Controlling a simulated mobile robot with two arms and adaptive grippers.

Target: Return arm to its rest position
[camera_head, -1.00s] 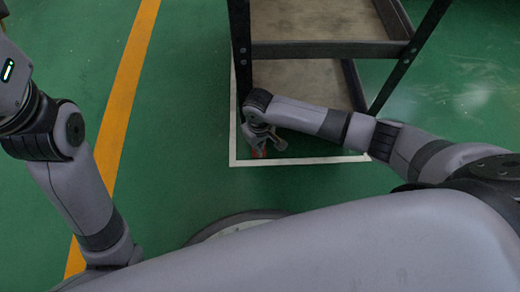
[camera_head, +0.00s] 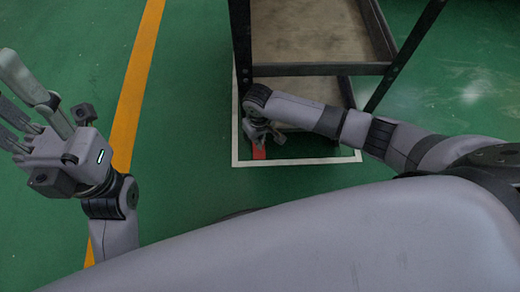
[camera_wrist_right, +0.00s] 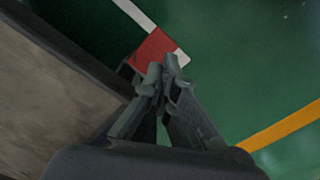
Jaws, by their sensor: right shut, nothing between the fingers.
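My right arm (camera_head: 350,126) reaches left across the front of the cart, with its wrist bent down. My right gripper (camera_head: 262,137) points at the floor by the cart's lower left corner. In the right wrist view its fingertips (camera_wrist_right: 165,76) are together with nothing between them, in front of a red patch (camera_wrist_right: 152,50) on the white floor line. My left arm (camera_head: 112,215) is raised at the left. The left gripper (camera_head: 22,118) points to the upper left, and its fingertips are cut off by the picture edge.
A dark-framed cart with grey-brown shelves (camera_head: 300,28) stands close beside my right arm, inside a white floor outline (camera_head: 236,115). A yellow line (camera_head: 135,85) crosses the green floor (camera_head: 190,100). The floor between that line and the cart is clear.

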